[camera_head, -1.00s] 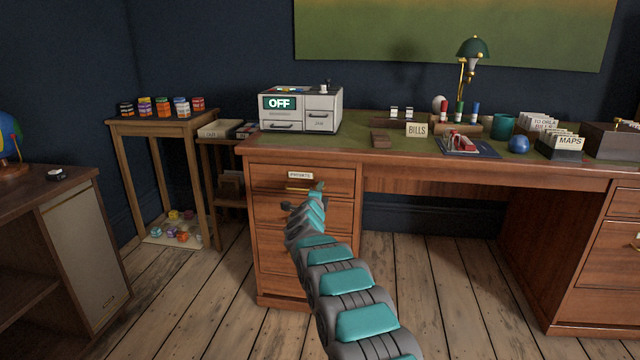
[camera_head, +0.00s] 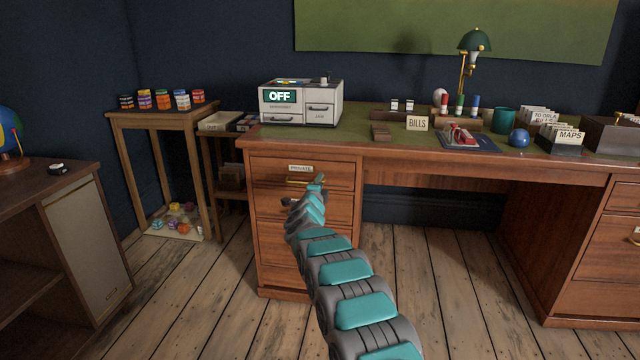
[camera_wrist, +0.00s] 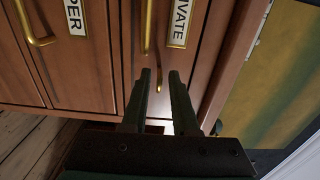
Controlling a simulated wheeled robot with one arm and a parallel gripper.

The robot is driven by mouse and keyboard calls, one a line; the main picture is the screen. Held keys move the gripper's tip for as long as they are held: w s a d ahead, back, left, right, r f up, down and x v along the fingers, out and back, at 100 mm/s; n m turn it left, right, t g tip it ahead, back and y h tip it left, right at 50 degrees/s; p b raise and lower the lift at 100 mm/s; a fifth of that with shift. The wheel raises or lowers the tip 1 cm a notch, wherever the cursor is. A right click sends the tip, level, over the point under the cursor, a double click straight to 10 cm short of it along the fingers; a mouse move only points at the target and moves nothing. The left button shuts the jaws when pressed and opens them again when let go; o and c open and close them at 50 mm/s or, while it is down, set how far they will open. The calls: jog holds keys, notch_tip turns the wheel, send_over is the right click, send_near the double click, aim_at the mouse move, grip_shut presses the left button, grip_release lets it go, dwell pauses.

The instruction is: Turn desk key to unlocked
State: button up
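The desk's top drawer, labelled PRIVATE (camera_head: 300,168), is closed and has a brass pull (camera_head: 302,181). The label (camera_wrist: 181,22) and pull (camera_wrist: 148,28) also show in the wrist view, turned sideways. My gripper (camera_wrist: 160,75) is in front of the drawer fronts, with its two dark fingers apart and a gap between them. A small brass piece (camera_wrist: 160,98) shows in that gap; it may be the key, but its shape and turn are unclear. In the head view my gripper (camera_head: 287,202) is small and dark below the pull, and no key can be made out.
A cabinet with an OFF display (camera_head: 280,97) stands on the desk top (camera_head: 365,133). A side table (camera_head: 160,119) with several small jars is at left. A low cabinet (camera_head: 85,240) is nearer left. The plank floor (camera_head: 210,300) in front of the desk is open.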

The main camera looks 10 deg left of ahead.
jog(key=shift+o, duration=0.5)
jog(key=shift+s, duration=0.1)
jog(key=s+b, duration=0.2)
jog(key=s, duration=0.5)
jog(key=shift+s, duration=0.3)
jog(key=shift+a, duration=0.1)
